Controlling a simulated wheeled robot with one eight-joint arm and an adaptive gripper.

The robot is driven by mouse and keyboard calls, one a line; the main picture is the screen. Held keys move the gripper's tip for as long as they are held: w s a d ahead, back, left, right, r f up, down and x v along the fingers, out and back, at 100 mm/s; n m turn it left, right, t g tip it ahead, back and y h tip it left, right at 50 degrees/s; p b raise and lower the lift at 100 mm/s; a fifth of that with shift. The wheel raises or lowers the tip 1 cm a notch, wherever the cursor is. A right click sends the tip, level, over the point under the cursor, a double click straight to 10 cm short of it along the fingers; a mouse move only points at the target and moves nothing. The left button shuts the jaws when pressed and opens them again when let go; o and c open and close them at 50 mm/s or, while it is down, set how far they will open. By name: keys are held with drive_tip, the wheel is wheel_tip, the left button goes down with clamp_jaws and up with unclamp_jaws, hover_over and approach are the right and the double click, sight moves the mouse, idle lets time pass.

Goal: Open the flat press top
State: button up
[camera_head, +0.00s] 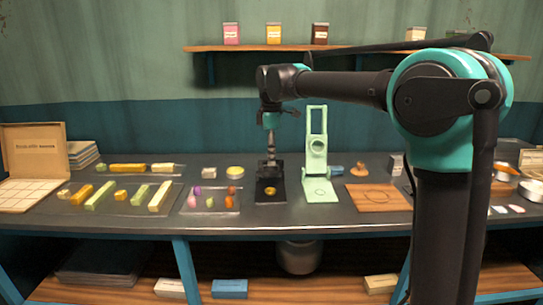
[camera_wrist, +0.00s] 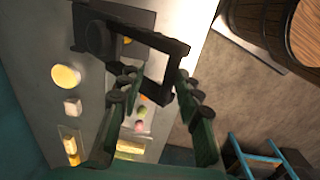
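The black flat press has its base (camera_head: 270,197) on the table, with a small orange spot on it. Its black top with a rectangular frame handle (camera_wrist: 162,41) shows in the wrist view, rising toward the camera. In the head view my gripper (camera_head: 271,158) points down at the rear of the black press and hides part of its top. In the wrist view my gripper (camera_wrist: 157,88) has its two green fingers spread apart, with the end of the frame between them. I cannot tell whether either finger touches it.
A pale green press (camera_head: 317,148) stands close on the right with its top upright. A yellow round piece (camera_head: 235,172) and a clear tray (camera_head: 210,208) of coloured pieces lie on the left. A wooden board (camera_head: 378,198) lies farther right.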

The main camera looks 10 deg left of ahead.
idle(0.3)
drive_tip(key=w+a+r, duration=0.1)
drive_tip(key=w+r, duration=0.2)
drive_tip(key=r, duration=0.6)
drive_tip(key=w+r, duration=0.4)
drive_tip(key=r, duration=0.5)
drive_tip(key=shift+w+a+r, duration=0.2)
drive_tip(key=shift+w+a, duration=0.05)
drive_tip(key=shift+a, duration=0.15)
idle(1.2)
